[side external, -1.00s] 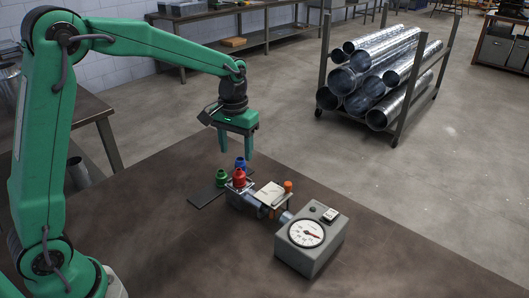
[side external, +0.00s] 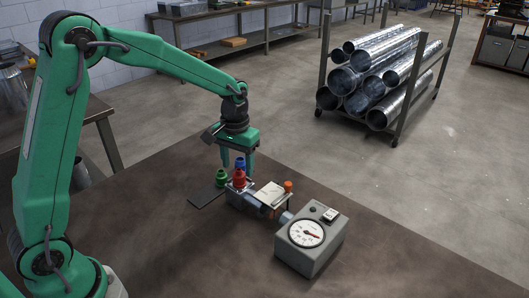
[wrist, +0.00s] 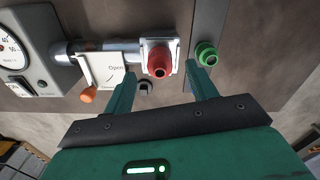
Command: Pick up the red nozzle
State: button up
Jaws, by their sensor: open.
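The red nozzle (side external: 239,180) stands upright on a square metal plate at the end of a pipe fitting. In the wrist view the red nozzle (wrist: 159,62) shows just beyond the gap between my fingers. My gripper (side external: 238,165) is open and empty, pointing down above and behind the red nozzle in the side view. In the wrist view my gripper (wrist: 160,76) has its fingers spread to either side of the nozzle's line. I cannot tell whether a finger touches anything.
A green nozzle (side external: 221,178) stands close by on a dark strip (side external: 206,196); a blue nozzle (side external: 240,163) is behind the red one. A white plate marked "Open" (wrist: 110,72), an orange knob (side external: 288,186) and a gauge box (side external: 318,255) sit rightward. The front bench is clear.

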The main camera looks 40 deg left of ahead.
aim_at(239, 176)
jog(key=shift+f, duration=1.45)
jog(key=shift+c, duration=0.5)
jog(key=c, duration=0.9)
